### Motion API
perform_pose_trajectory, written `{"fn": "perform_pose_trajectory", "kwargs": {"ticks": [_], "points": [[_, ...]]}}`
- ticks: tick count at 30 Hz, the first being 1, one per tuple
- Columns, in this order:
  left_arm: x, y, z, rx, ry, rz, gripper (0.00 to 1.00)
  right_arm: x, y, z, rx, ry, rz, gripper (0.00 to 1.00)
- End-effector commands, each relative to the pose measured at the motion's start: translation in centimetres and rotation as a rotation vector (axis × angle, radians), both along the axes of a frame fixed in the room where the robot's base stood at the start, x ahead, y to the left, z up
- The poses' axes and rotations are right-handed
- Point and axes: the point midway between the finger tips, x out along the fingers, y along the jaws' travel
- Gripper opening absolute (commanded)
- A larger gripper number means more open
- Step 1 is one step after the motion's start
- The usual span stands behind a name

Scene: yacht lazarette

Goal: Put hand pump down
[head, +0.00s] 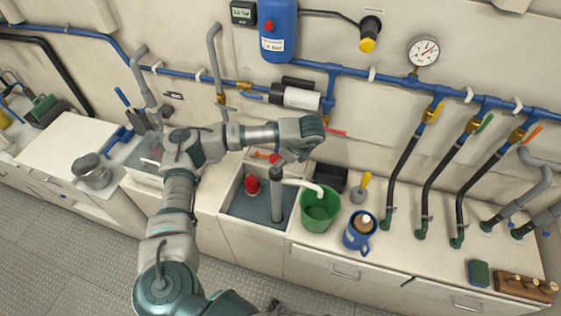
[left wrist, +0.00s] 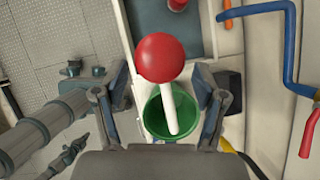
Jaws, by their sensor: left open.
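The hand pump (head: 278,206) is a grey tube with a red handle and a white spout. It stands upright in the sink basin (head: 236,206), and its spout reaches over the green bucket (head: 321,207). The left wrist view shows its red knob (left wrist: 165,57) close to the camera, with the white spout below. My left gripper (head: 283,157) is over the top of the pump. Its jaws (left wrist: 160,88) are open, one on each side of the knob and spout, with gaps visible. My right gripper is not in view.
A red can (head: 252,185) sits in the basin. A blue mug (head: 359,234) and a yellow-handled brush (head: 361,189) stand right of the bucket. A black box (head: 330,177) is behind it. Several black hoses rise to the blue pipe at right. The counter front is mostly clear.

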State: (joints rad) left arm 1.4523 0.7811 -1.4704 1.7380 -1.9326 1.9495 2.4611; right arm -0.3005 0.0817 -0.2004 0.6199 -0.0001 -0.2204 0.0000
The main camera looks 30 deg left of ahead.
Motion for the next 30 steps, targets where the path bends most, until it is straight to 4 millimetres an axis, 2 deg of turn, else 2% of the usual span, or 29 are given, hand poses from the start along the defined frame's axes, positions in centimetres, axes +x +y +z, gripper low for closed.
{"fn": "perform_pose_trajectory", "kwargs": {"ticks": [3, 9, 15, 21, 30], "points": [[0.0, -1.0, 1.9, 0.0, -0.004, -0.004, 0.71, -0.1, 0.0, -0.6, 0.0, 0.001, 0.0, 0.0], [0.0, -3.0, 6.4, 0.003, -0.006, -0.004, 0.71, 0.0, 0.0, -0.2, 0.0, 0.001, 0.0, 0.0], [0.0, -4.4, 9.2, 0.002, -0.003, -0.003, 0.71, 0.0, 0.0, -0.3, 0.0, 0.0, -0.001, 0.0], [-0.1, -4.8, 10.1, 0.001, 0.0, -0.001, 0.71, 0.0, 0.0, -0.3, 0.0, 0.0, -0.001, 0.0], [-0.1, -4.8, 10.0, 0.001, 0.0, -0.001, 0.71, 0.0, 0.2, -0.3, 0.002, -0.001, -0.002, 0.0]]}}
